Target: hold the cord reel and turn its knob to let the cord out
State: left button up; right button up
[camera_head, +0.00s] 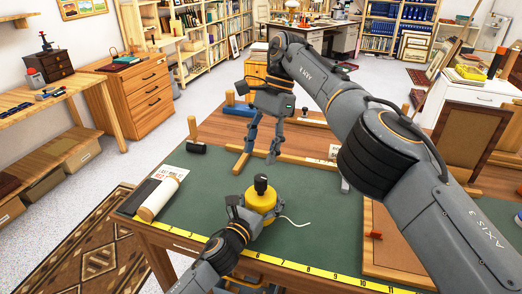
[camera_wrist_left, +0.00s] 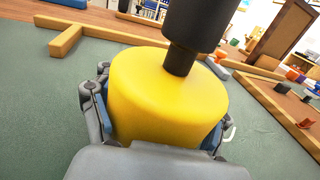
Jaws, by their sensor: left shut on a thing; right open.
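The yellow cord reel (camera_head: 262,202) stands on the green mat near the front of the table. It also fills the middle of the left wrist view (camera_wrist_left: 160,95). Its black knob (camera_head: 261,184) sticks up from its top, and shows large in the left wrist view (camera_wrist_left: 195,28). A short white cord (camera_head: 296,222) trails from the reel's right side onto the mat. My left gripper (camera_head: 258,212) is shut around the reel's sides, a finger on each side. My right gripper (camera_head: 257,160) is open and empty, behind and above the reel, apart from the knob.
A yellow measuring strip (camera_head: 285,264) runs along the table's front edge. A cream roll (camera_head: 158,198) lies at the left, near a small black cylinder (camera_head: 196,147). Wooden frame pieces (camera_head: 308,160) lie behind. A wooden panel (camera_head: 392,245) lies at right. The mat right of the reel is mostly clear.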

pick_arm(q)
jog(key=o, duration=1.7)
